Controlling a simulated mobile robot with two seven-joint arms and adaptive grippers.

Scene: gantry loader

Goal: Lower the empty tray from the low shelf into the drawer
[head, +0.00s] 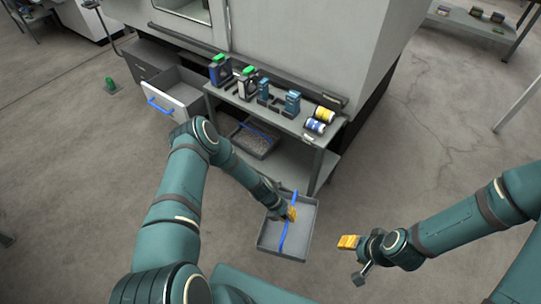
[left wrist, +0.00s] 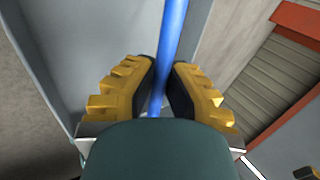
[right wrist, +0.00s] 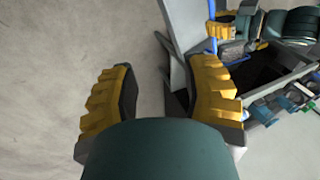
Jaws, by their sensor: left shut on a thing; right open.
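The empty grey tray (head: 300,234) hangs in the air in front of the bench, to the right of the drawer. My left gripper (head: 291,214) is shut on its blue handle bar, which runs between the fingers in the left wrist view (left wrist: 165,45). The tray looks somewhat tilted in the head view. The drawer (head: 184,94) is pulled out at the bench's left, with a light front and a blue handle; its visible inside looks empty. My right gripper (head: 349,242) is open and empty, right of the tray and apart from it.
A second tray (head: 267,147) with a blue handle and grey contents stands on the low shelf (head: 288,166). The bench top holds blue and black devices (head: 247,84) and yellow and blue spools (head: 318,120). A small green object (head: 110,84) stands on the floor left of the drawer.

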